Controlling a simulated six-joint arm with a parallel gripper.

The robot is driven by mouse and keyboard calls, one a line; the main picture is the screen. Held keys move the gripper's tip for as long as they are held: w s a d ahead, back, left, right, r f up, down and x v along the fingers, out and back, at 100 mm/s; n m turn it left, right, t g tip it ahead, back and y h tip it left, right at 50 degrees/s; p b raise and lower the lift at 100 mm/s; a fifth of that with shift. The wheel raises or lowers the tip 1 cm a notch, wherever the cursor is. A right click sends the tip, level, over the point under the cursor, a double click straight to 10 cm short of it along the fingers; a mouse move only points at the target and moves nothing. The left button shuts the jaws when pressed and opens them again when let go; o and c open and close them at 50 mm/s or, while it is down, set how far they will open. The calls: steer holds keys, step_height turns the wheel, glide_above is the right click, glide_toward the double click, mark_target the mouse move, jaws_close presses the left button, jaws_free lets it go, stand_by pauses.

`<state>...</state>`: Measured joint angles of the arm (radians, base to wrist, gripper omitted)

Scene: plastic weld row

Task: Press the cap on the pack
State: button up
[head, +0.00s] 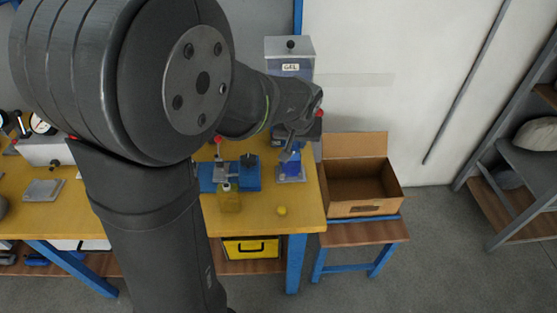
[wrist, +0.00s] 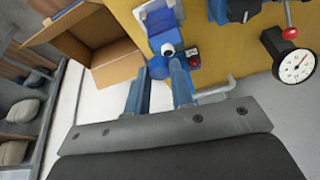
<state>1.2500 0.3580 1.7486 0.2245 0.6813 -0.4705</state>
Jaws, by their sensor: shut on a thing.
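A see-through yellowish pack (head: 229,202) stands at the front of the bench, with a small pale spout on top. A small yellow round piece, which looks like a cap (head: 282,211), lies on the bench to its right. My gripper (head: 291,152) is away from both, beside the gel dispenser (head: 290,50). In the wrist view my gripper (wrist: 160,72) has its fingertips around a small blue rounded part (wrist: 159,66), close to a white ring with a dark centre (wrist: 168,50). What that part belongs to is unclear.
A blue fixture (head: 243,175) stands behind the pack. An open cardboard box (head: 362,190) sits on a low stand right of the bench. A round dial gauge (wrist: 297,66) shows in the wrist view. Shelves (head: 525,160) stand at the far right.

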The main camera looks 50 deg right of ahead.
steer(key=w+d+r, duration=0.1)
steer(key=w+d, duration=0.2)
steer(key=w, duration=0.1)
steer(key=shift+s+f, duration=0.15)
steer(key=shift+f, duration=2.75)
steer(key=shift+f, duration=0.15)
steer(key=o, duration=1.5)
step_height(320, 180, up, 7)
stand_by(0.3)
